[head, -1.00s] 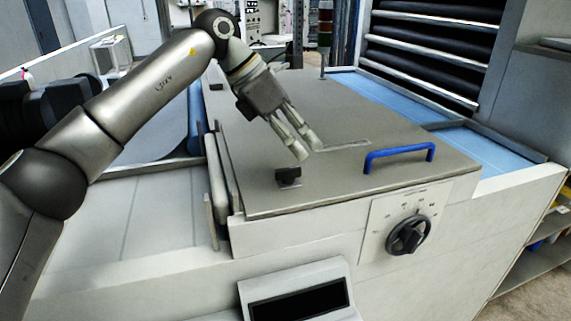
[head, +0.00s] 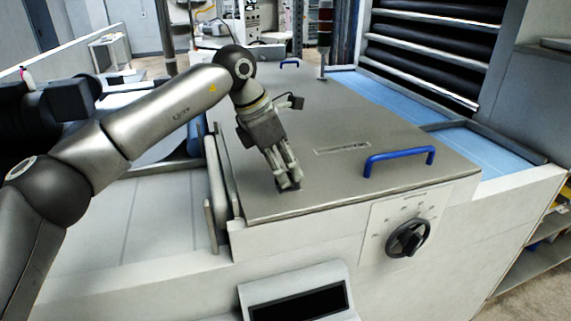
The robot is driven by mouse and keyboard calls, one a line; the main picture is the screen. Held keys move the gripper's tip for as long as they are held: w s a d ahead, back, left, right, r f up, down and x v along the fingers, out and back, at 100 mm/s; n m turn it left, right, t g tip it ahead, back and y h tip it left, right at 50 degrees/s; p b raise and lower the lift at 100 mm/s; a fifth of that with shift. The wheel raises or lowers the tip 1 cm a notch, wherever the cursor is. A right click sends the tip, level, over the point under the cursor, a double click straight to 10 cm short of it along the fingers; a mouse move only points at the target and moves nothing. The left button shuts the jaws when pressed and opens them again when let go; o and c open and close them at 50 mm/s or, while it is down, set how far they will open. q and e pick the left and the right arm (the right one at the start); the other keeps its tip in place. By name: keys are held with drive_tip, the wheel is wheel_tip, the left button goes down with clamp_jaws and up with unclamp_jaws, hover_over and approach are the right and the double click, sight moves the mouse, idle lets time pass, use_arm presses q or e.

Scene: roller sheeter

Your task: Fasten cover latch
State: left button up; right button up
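The cover (head: 380,183) is a flat grey metal lid, lying level on the white machine, with a blue handle (head: 399,158) near its right front. The black cover latch (head: 289,187) is near the lid's left front edge, mostly hidden by my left gripper (head: 286,184). The gripper points down at the latch, with its fingertips at or around it. I cannot tell whether the fingers touch or grip it. My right gripper is not in view.
A black rotary knob (head: 408,238) is on the front panel, and a dark display (head: 298,303) is below. A second blue handle (head: 290,64) is at the lid's far end. Blue belts run behind and to the right. The lid between gripper and near handle is clear.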

use_arm(q)
drive_tip(key=shift+f, duration=0.25)
drive_tip(key=shift+d, duration=0.1)
drive_tip(key=c, duration=0.7)
clamp_jaws()
